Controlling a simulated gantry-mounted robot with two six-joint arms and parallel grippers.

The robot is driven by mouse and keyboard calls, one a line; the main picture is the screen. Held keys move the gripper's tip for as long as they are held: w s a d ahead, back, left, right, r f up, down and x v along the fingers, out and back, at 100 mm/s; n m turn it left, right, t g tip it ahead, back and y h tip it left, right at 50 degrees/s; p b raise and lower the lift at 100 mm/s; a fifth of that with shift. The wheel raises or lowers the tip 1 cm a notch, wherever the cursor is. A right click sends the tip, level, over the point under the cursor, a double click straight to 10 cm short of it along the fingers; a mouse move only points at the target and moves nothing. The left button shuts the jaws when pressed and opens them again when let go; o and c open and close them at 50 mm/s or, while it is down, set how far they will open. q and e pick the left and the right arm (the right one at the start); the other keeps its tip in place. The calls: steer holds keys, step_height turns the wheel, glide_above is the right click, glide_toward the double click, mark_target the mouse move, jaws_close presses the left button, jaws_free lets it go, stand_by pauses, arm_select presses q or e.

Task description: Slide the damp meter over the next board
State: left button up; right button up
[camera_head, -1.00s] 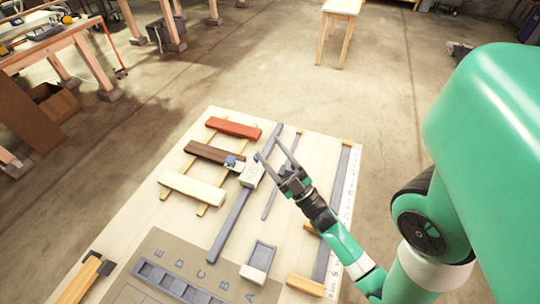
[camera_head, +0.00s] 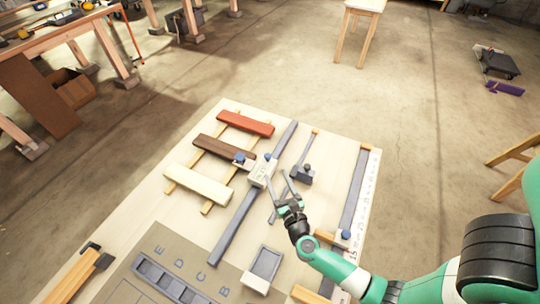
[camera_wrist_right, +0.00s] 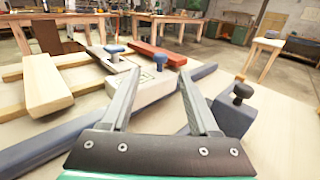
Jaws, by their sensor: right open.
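The damp meter (camera_head: 262,173), a pale box with a blue knob, sits on the long grey rail (camera_head: 234,226). A small pale piece with a blue knob (camera_head: 239,158) reaches from it to the right end of the dark brown board (camera_head: 224,151). The red board (camera_head: 245,123) lies above and the cream board (camera_head: 199,185) below. My right gripper (camera_head: 276,174) is open, at the meter's right side. In the right wrist view the meter (camera_wrist_right: 148,90) shows between and beyond the fingers, and I see no grip on it. My left gripper is not in view.
A grey block with a dark knob (camera_head: 301,174) stands just right of my right gripper, near its finger in the wrist view (camera_wrist_right: 232,112). A grey tray (camera_head: 264,265) and a slotted grey holder (camera_head: 170,282) lie towards the front. Another grey rail (camera_head: 354,190) runs along the right.

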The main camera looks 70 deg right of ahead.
mark_target(269, 158)
steer(key=b+x, duration=0.1)
steer(key=x, duration=0.9)
steer(key=shift+w+d, duration=0.1)
steer(key=shift+d, duration=0.1)
steer(key=shift+c, duration=0.2)
jaws_close()
stand_by(0.7)
